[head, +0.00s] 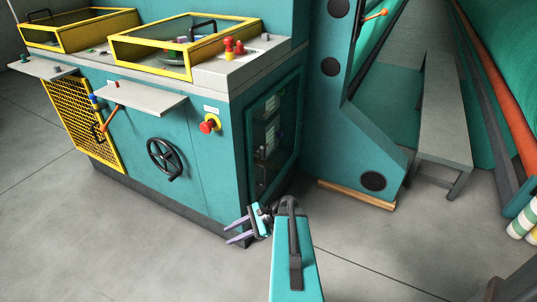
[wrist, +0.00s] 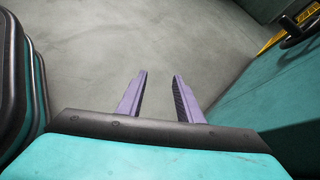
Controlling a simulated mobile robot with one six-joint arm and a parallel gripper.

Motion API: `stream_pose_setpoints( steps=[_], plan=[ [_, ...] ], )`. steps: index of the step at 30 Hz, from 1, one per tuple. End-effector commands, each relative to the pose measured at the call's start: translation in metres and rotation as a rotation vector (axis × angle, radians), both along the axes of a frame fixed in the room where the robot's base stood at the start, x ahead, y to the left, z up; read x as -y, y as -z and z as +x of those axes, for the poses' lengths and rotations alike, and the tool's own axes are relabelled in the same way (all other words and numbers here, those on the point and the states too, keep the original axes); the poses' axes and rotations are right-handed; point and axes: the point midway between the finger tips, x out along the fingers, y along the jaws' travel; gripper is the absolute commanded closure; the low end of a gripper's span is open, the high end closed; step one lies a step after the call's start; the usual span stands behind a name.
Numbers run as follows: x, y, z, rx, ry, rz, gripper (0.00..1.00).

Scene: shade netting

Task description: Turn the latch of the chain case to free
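My gripper (head: 233,231) is open and empty, low over the floor in front of the machine's right front corner. In the wrist view its two purple fingers (wrist: 160,76) stand apart with only grey floor between and beyond them. I cannot make out for sure which part is the chain case or its latch. A red knob on a yellow base (head: 209,124) sits on the teal front under a small label. A lever with an orange grip (head: 108,121) hangs by the yellow mesh guard (head: 80,120). Another orange-tipped handle (head: 375,14) is on the teal upright at the top.
The teal machine (head: 215,165) fills the left, with a black handwheel (head: 164,158), a grey shelf (head: 135,97) jutting out and a dark-windowed side door (head: 268,135). A grey bench (head: 455,130) stands at right. The floor (head: 150,255) in front is clear.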

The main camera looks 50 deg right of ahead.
Motion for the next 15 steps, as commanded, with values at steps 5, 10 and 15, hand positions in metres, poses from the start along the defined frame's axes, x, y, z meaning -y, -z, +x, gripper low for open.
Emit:
stream_pose_setpoints(
  steps=[5,10,15],
  plan=[
    [0.061,-0.046,-0.002,0.047,0.181,0.107,0.67],
    [0.117,-0.091,-0.014,0.104,0.335,0.211,0.67],
    [0.173,-0.137,-0.035,0.17,0.472,0.312,0.67]
  ],
)
